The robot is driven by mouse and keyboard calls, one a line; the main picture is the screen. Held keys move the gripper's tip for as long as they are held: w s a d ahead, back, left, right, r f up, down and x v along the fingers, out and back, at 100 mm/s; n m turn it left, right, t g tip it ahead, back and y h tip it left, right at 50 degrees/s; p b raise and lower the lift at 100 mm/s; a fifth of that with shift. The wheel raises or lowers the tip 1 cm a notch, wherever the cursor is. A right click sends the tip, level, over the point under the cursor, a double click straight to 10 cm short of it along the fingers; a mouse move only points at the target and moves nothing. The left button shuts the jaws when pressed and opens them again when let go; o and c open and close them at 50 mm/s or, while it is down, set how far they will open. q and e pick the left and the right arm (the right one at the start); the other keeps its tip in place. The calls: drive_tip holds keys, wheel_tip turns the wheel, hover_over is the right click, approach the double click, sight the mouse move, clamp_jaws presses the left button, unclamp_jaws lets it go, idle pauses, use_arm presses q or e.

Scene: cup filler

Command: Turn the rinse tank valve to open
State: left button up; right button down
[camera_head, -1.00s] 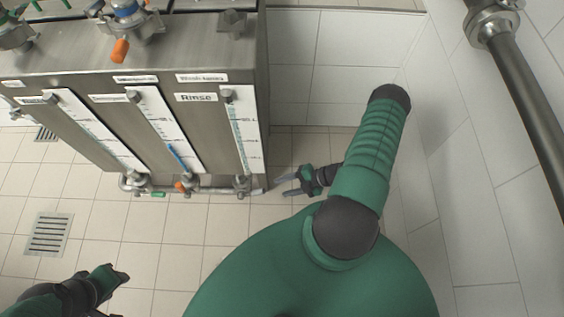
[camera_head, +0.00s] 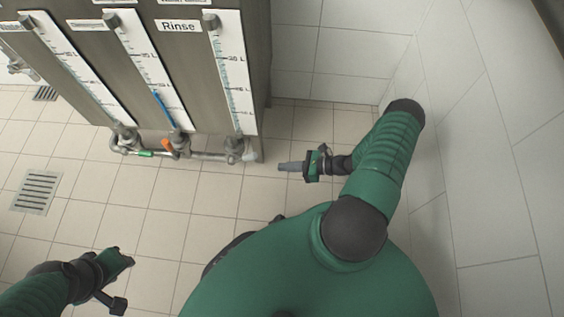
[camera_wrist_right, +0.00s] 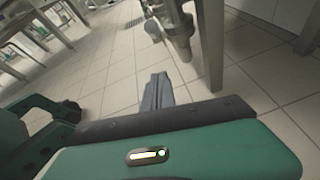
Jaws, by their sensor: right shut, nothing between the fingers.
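The rinse tank (camera_head: 196,60) is labelled "Rinse" and has a white level gauge (camera_head: 232,75). Its grey valve (camera_head: 235,148) sits on the pipe below the gauge. My right gripper (camera_head: 280,167) is shut and empty, to the right of this valve and apart from it in the head view. Its closed fingers also show in the right wrist view (camera_wrist_right: 157,92), with a metal pipe fitting (camera_wrist_right: 178,28) beyond them.
Two more gauges stand left of the rinse one, with a valve with an orange handle (camera_head: 168,146) and one with a green handle (camera_head: 139,153). A white tiled wall (camera_head: 340,60) stands behind and to the right. A floor drain (camera_head: 36,191) lies at left.

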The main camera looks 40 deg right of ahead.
drive_tip(key=w+a+b, duration=0.4)
drive_tip(key=w+a, duration=0.1)
drive_tip(key=w, duration=0.2)
drive_tip(key=shift+w+r, duration=0.25)
drive_tip(key=shift+w, duration=0.1)
drive_tip(key=shift+a, duration=0.1)
